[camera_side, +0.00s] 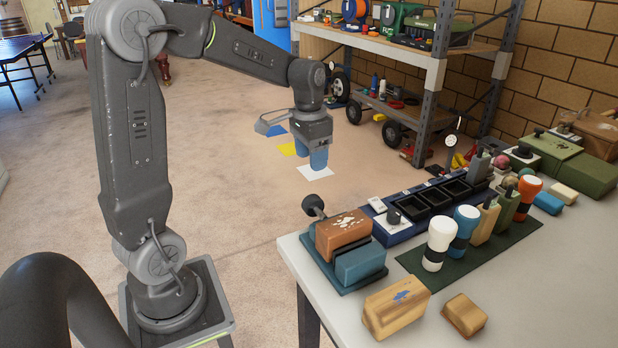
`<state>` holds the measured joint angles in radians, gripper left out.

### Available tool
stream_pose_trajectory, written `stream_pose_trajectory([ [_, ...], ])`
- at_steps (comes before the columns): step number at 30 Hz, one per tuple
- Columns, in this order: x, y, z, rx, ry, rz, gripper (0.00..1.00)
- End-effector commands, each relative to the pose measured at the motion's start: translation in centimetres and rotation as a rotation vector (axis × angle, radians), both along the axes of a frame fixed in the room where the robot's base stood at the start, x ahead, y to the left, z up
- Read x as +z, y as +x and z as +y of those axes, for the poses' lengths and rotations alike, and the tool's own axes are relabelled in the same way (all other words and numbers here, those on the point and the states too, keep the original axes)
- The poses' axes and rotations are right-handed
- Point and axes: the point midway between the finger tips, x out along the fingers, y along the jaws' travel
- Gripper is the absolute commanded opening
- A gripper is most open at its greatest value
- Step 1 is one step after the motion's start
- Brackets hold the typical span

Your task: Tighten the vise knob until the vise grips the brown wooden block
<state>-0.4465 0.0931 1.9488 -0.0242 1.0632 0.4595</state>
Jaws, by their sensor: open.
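The blue vise (360,264) stands at the near left corner of the table. A brown wooden block (342,228) with white flecks sits between its jaws. A dark strip shows between the block and the front jaw; I cannot tell whether the block touches either jaw. The dark round vise knob (314,206) sticks up at the far left end of the vise. My gripper (318,160), with blue fingers, points down beyond the table's edge, above and behind the knob and apart from it. It is open, with nothing seen in it.
Two light wooden blocks (396,307) (465,315) lie in front of the vise. Right of it are a blue tray unit with black bins (430,205) and a green mat (425,262) with several upright tools. A metal shelf (430,80) stands behind. The table's front right is clear.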

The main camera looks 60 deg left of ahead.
Motion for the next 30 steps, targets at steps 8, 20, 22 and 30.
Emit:
stream_pose_trajectory([
  [8, -1.7, 0.5, 0.0, 0.002, 0.002, 0.047, 0.58],
  [20, -9.7, 0.5, 0.0, 0.002, 0.001, 0.048, 0.58],
  [22, -10.9, 0.5, 0.0, 0.002, 0.001, 0.047, 0.58],
  [30, -13.5, 0.5, 0.0, 0.002, 0.003, 0.043, 0.58],
])
